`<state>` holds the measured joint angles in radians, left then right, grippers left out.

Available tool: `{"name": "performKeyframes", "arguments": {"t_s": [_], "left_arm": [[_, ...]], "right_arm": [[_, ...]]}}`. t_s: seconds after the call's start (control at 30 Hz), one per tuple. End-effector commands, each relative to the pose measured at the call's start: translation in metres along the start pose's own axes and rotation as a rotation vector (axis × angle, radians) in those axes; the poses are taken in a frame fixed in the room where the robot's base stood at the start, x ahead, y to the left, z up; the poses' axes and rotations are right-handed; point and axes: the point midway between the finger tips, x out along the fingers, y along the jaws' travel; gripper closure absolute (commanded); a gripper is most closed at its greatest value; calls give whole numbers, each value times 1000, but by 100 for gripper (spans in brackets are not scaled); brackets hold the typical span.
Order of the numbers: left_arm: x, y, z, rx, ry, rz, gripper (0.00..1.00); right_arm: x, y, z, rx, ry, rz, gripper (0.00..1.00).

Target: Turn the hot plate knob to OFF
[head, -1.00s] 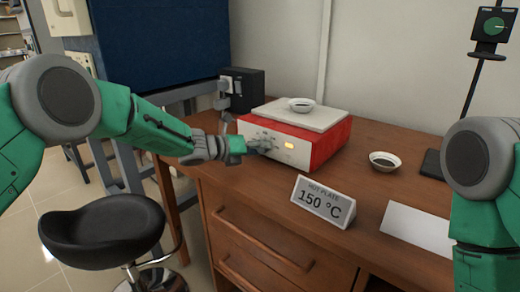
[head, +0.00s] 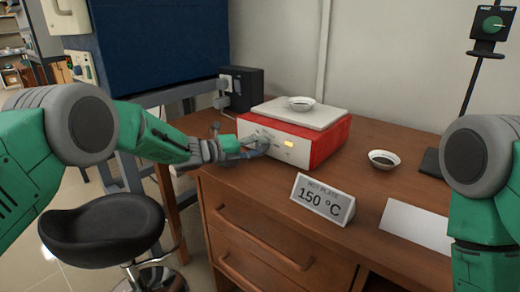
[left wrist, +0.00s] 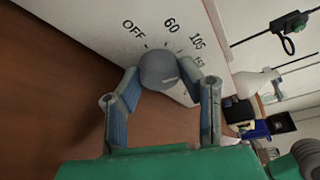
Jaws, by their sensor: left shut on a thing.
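The hot plate (head: 322,142) is a red box with a white front panel, a pale top plate and a lit yellow display, on the wooden desk. Its grey round knob (left wrist: 158,69) shows in the left wrist view, with OFF, 60 and 105 printed around it; a further mark is partly hidden. My left gripper (head: 263,144) is at the front panel, and in the left wrist view its two fingers (left wrist: 160,82) are shut on the knob's sides. The knob's pointer setting cannot be told. My right gripper is out of view.
A white bowl (head: 301,103) stands on the hot plate. Another bowl (head: 384,160), a "HOT PLATE 150 °C" sign (head: 322,200) and a white sheet (head: 416,227) are on the desk (head: 270,205). A black stool (head: 105,230) stands at the left.

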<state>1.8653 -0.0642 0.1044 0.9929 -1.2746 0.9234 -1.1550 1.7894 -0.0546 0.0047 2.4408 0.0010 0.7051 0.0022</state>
Motion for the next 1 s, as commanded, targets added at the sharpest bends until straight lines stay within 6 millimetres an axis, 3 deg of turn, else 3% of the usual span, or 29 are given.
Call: {"name": "performKeyframes", "arguments": {"t_s": [0.3, 0.77, 0.8, 0.83, 0.87, 1.0], "left_arm": [[-4, 3, 8, -105, -15, -38, 96], [-5, 4, 8, -120, -15, -43, 96], [-5, 4, 8, -120, -16, -43, 64], [-5, 4, 8, -120, -15, -43, 53], [-5, 4, 7, -120, -15, -43, 47], [-3, 4, 5, -120, -10, -44, 47]], "right_arm": [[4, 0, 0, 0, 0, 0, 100], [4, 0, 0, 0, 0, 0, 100], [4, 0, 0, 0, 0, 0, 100], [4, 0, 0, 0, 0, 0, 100], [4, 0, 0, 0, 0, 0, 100], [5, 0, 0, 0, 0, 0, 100]]}}
